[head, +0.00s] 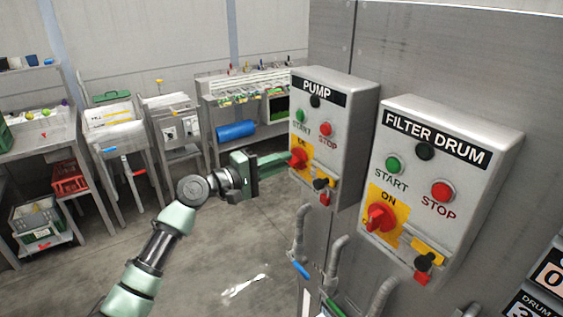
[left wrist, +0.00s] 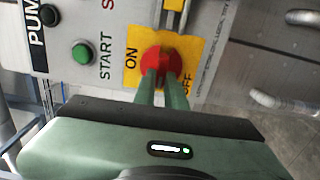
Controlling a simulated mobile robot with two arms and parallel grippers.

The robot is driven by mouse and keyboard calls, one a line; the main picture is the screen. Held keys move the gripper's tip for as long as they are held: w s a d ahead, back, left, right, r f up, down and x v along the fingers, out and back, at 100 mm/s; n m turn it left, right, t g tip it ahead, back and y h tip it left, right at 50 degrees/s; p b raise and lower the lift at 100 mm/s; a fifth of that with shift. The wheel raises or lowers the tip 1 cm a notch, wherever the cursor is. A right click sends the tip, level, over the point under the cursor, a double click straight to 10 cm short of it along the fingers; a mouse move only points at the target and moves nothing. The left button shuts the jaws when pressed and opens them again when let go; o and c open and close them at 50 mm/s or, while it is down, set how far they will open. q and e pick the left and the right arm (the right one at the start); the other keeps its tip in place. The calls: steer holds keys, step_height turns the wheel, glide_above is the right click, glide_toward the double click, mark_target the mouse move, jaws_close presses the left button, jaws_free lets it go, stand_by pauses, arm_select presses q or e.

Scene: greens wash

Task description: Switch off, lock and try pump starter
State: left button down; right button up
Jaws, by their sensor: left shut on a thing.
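The grey PUMP starter box (head: 330,95) hangs on the steel wall, with a green START button (head: 300,116), a red STOP button (head: 326,129) and a dark lamp (head: 315,101). My left gripper (head: 290,160) reaches it from the left. Its fingers are shut on the red rotary switch knob (left wrist: 158,58) on the yellow ON/OFF plate (left wrist: 131,62). The fingers partly cover the knob, and I cannot tell its exact setting. Below the plate on the pump box is a black and red fitting (head: 321,184). My right gripper is not in view.
A similar FILTER DRUM box (head: 468,195) sits close on the right, its red knob (head: 380,217) near ON. Grey hooks (head: 336,258) project from the wall below. Benches and a blue roll (head: 236,131) stand behind; the floor (head: 215,230) is mostly open.

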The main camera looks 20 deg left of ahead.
arm_select(q)
steer(key=c, duration=1.5)
jaws_free()
steer(key=b+v, duration=0.3)
steer(key=v, duration=0.4)
steer(key=shift+s+a, duration=0.3)
steer(key=shift+f, duration=0.15)
